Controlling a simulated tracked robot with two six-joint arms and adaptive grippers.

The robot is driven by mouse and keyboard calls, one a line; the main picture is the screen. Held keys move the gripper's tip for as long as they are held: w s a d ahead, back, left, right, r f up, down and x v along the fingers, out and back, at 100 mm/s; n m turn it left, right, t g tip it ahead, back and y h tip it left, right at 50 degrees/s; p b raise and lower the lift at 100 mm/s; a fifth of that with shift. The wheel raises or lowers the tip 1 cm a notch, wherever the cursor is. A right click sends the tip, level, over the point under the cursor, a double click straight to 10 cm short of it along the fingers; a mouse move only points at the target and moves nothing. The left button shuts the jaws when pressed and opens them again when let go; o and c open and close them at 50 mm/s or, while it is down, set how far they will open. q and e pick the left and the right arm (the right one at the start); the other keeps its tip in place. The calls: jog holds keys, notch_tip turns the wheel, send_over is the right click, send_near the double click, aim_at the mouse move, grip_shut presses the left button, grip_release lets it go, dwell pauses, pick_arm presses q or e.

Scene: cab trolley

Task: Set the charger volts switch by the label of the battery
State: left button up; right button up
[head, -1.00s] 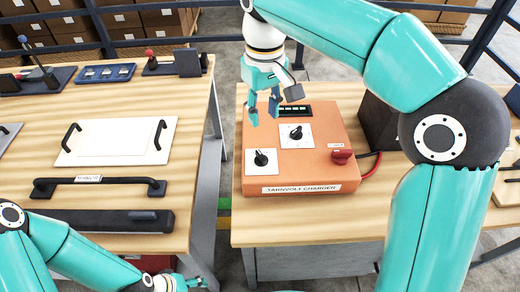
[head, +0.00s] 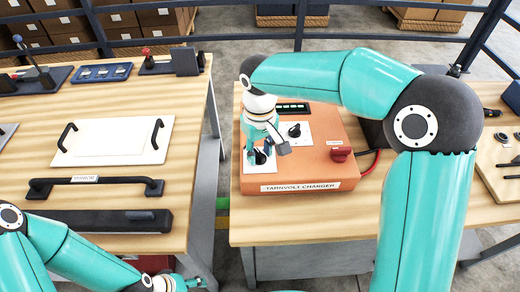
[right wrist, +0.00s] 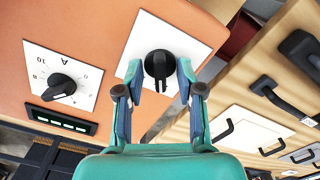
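The orange charger (head: 300,178), labelled TARNVOLT CHARGER, sits on the right-hand bench. Its front-left white plate (head: 251,170) carries a black rotary knob, which shows clearly in the right wrist view (right wrist: 159,64); I can read no marks on this plate. A second dial (right wrist: 58,86), marked A with numbers, is beside it. My right gripper (head: 262,150) is over the front-left knob, its open fingers on either side with small gaps. A dark box (head: 373,135), perhaps the battery, is mostly hidden behind my right arm; no label shows. My left gripper (head: 194,283) is low, at the bottom edge.
A red knob (head: 339,154) is on the charger's right side, with a red cable beside it. The left bench holds a white panel with handles (head: 115,141), a black bar handle (head: 95,187) and switch units. A gap separates the benches.

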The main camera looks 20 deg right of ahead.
grip_shut()
jog(key=shift+m, duration=0.4)
jog(key=m+b, duration=0.1)
jog(key=m, duration=0.4)
jog(key=shift+m, duration=0.3)
jog(key=m+b, duration=0.1)
jog(key=m, duration=0.4)
jog(key=shift+m, duration=0.3)
dwell(0.4)
grip_release()
